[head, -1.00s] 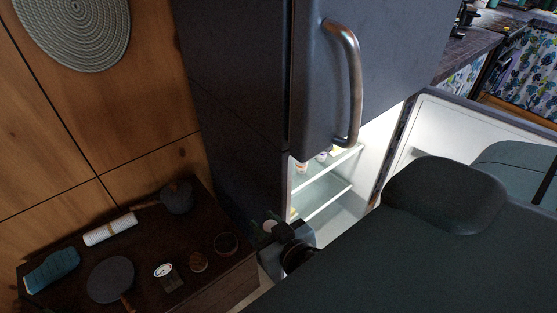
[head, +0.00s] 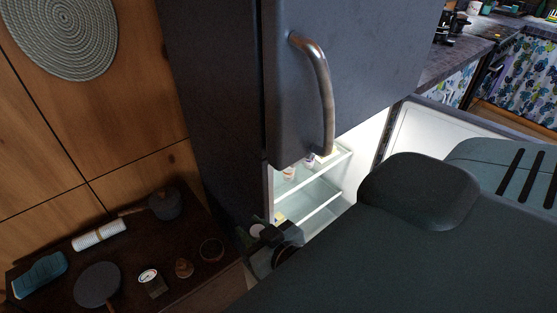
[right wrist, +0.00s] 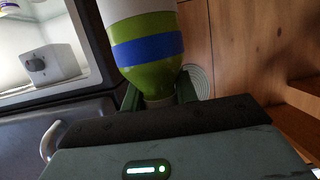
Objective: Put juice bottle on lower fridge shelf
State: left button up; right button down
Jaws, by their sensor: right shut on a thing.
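The juice bottle (right wrist: 145,45), green with a blue band and a white part, is in my right gripper (right wrist: 160,98), which is shut on its narrow neck end in the right wrist view. In the head view my right gripper (head: 274,243) is dark and partly hidden by my own arm, just outside the lower left of the fridge opening. The fridge (head: 225,130) has its lower compartment open and lit. The lower shelf (head: 309,199) shows partly behind my arm, with a small item at its left. My left gripper is not in view.
The open fridge door (head: 425,125) stands to the right. The upper door's handle (head: 322,95) juts out above the opening. Small items stand on the upper shelf (head: 330,163). A dark side table (head: 130,265) at left holds pans (head: 97,284), a scale and a white roll (head: 99,235).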

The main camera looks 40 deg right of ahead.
aim_at(313, 198)
jog(key=k+l+u, duration=0.4)
jog(key=l, duration=0.25)
jog(key=k+l+u, duration=0.45)
jog(key=i+l, duration=0.05)
jog(key=l, duration=0.05)
